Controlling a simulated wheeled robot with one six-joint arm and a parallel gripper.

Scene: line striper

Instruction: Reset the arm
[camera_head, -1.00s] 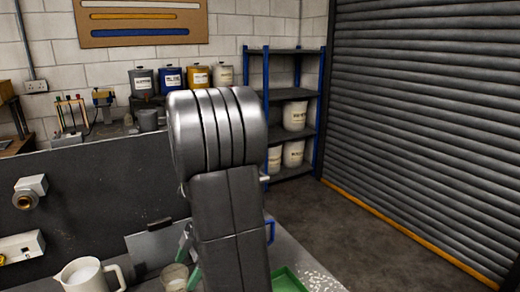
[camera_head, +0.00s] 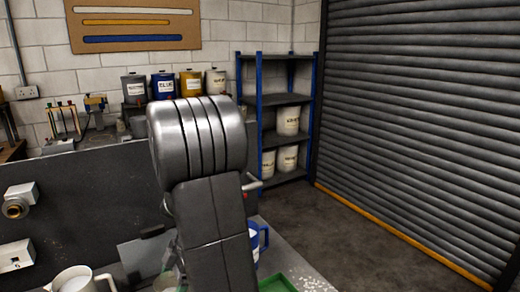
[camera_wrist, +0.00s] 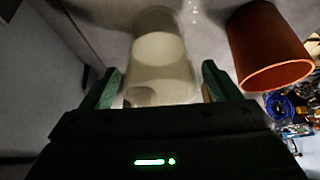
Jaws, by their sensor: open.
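In the wrist view my gripper (camera_wrist: 160,73) is open, with its two green fingers apart. A pale, cloudy cup-like vessel (camera_wrist: 158,60) shows between and beyond the fingers; I cannot tell whether they touch it. An orange-red cup (camera_wrist: 268,48) stands to the right of the right finger. In the head view my grey arm fills the middle and hides most of the gripper.
A white jug (camera_head: 80,281) stands at the bench's lower left. A blue-handled jug (camera_head: 258,238) and a green tray (camera_head: 277,284) are right of my arm. A dark upright panel (camera_head: 90,190) backs the bench. Shelving (camera_head: 285,100) stands behind, with open floor right.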

